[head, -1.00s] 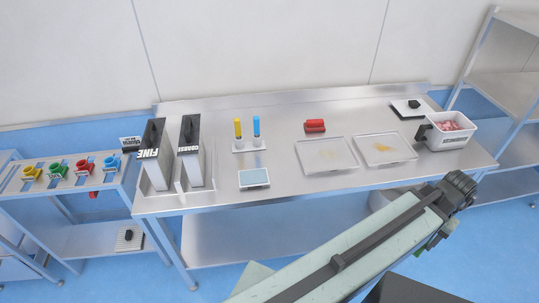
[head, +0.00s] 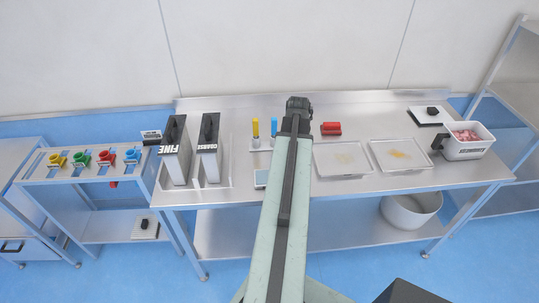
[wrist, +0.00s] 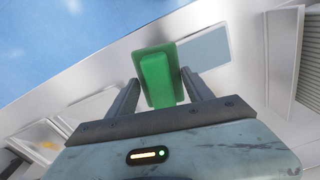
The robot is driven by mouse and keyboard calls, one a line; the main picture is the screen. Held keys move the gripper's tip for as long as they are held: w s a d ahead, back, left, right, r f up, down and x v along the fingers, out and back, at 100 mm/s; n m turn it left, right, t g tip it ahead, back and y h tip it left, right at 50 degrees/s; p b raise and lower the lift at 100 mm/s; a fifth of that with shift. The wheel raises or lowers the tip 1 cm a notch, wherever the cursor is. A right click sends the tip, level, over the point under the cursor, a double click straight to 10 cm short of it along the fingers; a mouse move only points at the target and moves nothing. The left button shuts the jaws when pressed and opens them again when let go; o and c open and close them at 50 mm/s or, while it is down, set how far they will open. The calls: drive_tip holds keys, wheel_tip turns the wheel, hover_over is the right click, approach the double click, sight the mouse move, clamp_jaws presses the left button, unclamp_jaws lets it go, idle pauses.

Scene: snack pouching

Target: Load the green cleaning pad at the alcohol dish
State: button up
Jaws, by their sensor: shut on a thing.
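My gripper (wrist: 161,92) is shut on the green cleaning pad (wrist: 158,72), which sits between its two dark fingers in the wrist view. The alcohol dish, a shallow tray with a pale blue surface (head: 260,179), lies near the front edge of the table, just left of my arm in the head view. My arm covers part of its right side. In the wrist view the dish (wrist: 206,48) shows beyond the pad to the right; I cannot tell the height between them. The pad and fingers cannot be made out in the head view.
Two tall holders marked FINE (head: 176,160) and COARSE (head: 209,155) stand left of the dish. A yellow-topped tube (head: 255,128) and a blue one stand behind it. A red block (head: 331,129) and clear trays (head: 343,172) lie to the right, with a white bin (head: 466,148) beyond.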

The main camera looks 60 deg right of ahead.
drive_tip(key=w+a+n, duration=0.2)
drive_tip(key=w+a, duration=0.2)
drive_tip(key=w, duration=0.5)
drive_tip(key=f+b, duration=0.1)
drive_tip(key=b, duration=0.1)
drive_tip(key=f+b, duration=0.1)
drive_tip(key=f, duration=0.1)
drive_tip(key=f+b, duration=0.2)
drive_tip(key=shift+s+d+f+b, duration=0.15)
drive_tip(key=shift+s+f+b, duration=0.1)
drive_tip(key=shift+b, duration=0.1)
drive_tip(key=shift+f+b, duration=0.5)
idle(0.3)
drive_tip(key=shift+r, duration=0.15)
idle(0.4)
wheel_tip(320, 180, up, 7)
drive_tip(key=p, duration=0.7)
